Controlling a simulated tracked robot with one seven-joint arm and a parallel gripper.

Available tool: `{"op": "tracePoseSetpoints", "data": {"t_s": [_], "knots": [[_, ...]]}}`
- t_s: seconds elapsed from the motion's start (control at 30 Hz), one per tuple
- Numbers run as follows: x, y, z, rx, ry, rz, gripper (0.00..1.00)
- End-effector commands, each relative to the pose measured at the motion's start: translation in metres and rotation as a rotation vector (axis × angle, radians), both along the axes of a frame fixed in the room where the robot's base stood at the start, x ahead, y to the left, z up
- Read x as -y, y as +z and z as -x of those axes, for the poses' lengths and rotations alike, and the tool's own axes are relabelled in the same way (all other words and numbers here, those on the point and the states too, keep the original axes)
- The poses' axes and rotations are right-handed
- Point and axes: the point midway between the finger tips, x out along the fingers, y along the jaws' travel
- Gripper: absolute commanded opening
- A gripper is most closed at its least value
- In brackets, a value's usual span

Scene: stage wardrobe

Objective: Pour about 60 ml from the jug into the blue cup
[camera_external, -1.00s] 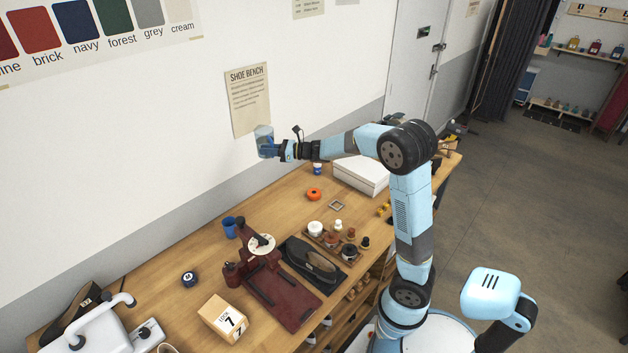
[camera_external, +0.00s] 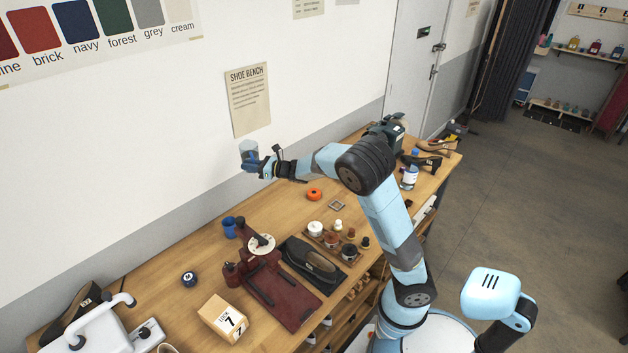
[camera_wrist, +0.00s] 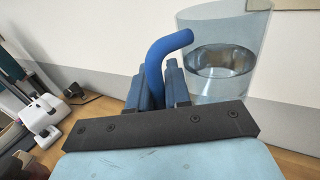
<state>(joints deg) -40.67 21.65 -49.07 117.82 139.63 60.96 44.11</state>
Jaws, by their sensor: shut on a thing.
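The clear jug (camera_external: 248,152) is up in the air in front of the wall, in my gripper (camera_external: 264,165). In the wrist view the jug (camera_wrist: 228,60) holds some clear liquid and looks close to upright. My gripper (camera_wrist: 160,90) is shut on its blue handle (camera_wrist: 165,58) there. The blue cup (camera_external: 228,226) stands on the bench behind the dark red press, below and a little left of the jug. The jug is well above the cup and apart from it. The inside of the cup cannot be made out.
The dark red press (camera_external: 262,262) stands close to the cup.

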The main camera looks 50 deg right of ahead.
Motion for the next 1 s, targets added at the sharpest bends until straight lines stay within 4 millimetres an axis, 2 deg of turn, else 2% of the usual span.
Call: {"op": "tracePoseSetpoints", "data": {"t_s": [0.57,1.0], "knots": [[-0.051,-0.009,-0.008,0.001,-0.069,0.003,0.0],[-0.093,0.002,-0.004,0.003,-0.117,0.004,0.0]]}}
